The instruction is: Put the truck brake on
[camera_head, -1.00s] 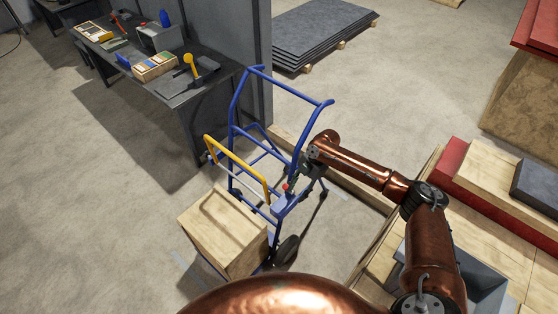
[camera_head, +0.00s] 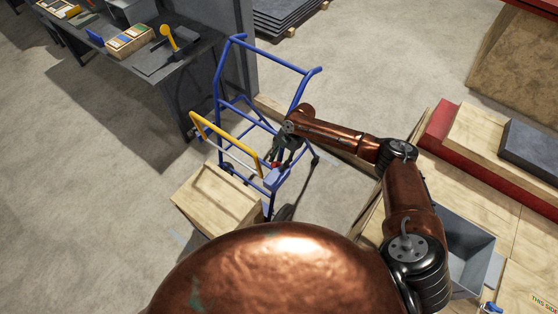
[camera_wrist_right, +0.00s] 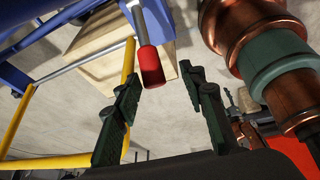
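The blue hand truck (camera_head: 222,72) stands upright on the floor in the head view, with a yellow hinged bar (camera_head: 226,143) on its left. The truck's brake lever has a red grip (camera_head: 275,164), partly hidden by my right gripper. In the right wrist view the red grip (camera_wrist_right: 151,66) hangs on a grey rod from the blue frame. My right gripper (camera_head: 276,158) is beside the grip. In the wrist view its two dark fingers (camera_wrist_right: 165,82) are spread apart, with the grip between and beyond their tips, and nothing is clamped. My left gripper is not in view.
A wooden crate (camera_head: 213,197) sits at the truck's lower left. A workbench (camera_head: 165,66) with tools stands behind it against a grey partition (camera_head: 247,60). Wooden pallets (camera_head: 465,190) and a grey bin (camera_head: 468,252) lie to the right. Open floor (camera_head: 90,190) is at left.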

